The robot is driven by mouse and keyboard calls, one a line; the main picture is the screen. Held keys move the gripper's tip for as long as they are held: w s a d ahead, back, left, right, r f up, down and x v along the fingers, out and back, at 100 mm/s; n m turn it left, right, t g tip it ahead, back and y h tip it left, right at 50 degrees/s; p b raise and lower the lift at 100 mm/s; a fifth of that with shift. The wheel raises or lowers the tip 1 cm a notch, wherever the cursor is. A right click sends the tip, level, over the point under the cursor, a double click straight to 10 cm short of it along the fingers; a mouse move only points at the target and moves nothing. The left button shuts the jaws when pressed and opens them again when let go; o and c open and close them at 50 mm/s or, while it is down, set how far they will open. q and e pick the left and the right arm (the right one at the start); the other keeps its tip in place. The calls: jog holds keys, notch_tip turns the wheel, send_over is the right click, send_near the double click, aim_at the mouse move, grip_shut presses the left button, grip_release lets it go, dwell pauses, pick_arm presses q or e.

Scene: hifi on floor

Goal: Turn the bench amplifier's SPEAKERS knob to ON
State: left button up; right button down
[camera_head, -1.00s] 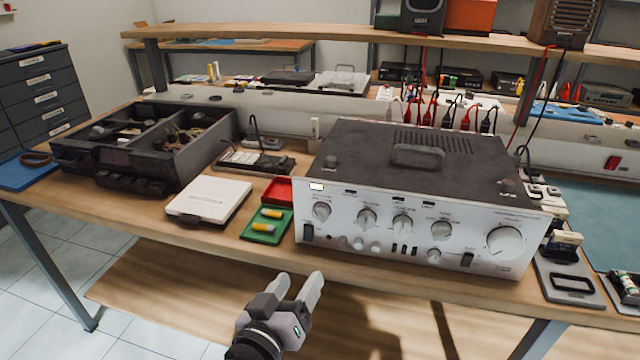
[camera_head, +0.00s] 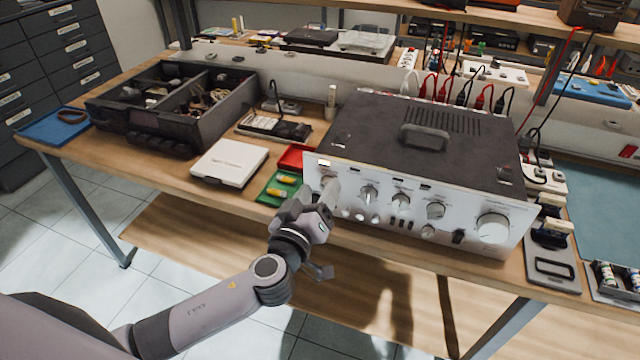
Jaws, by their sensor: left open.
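The bench amplifier (camera_head: 430,150) stands on the workbench, with a dark top and a silver front panel of knobs. My left gripper (camera_head: 328,188) is at the left end of the front panel, its fingers pointing at the leftmost upper knob. The panel lettering is too small to read. The other upper knobs (camera_head: 400,202) and the large knob (camera_head: 492,228) at the right are in plain view. My right gripper is not in view.
Left of the amplifier are a green tray (camera_head: 272,194) with yellow items, a red tray (camera_head: 295,157), a white box (camera_head: 230,163) and a dark divided organizer (camera_head: 205,125). A metal stand (camera_head: 552,262) sits to the right. Space before the bench edge is open.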

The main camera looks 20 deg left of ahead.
pick_arm(q)
jog(key=shift+w, duration=0.8)
jog(key=c, duration=1)
jog(key=shift+d+f+m+b, duration=0.2)
jog(key=shift+m+b, duration=0.4)
jog(key=shift+b, duration=0.25)
jog(key=shift+c, duration=0.2)
jog(key=shift+r+m+b, duration=0.15)
jog(key=shift+m+b, duration=0.4)
jog(key=shift+m, duration=0.45)
jog(key=m, duration=0.5)
jog(key=d+m, duration=0.1)
jog(key=m, duration=0.2)
jog(key=shift+m, duration=0.3)
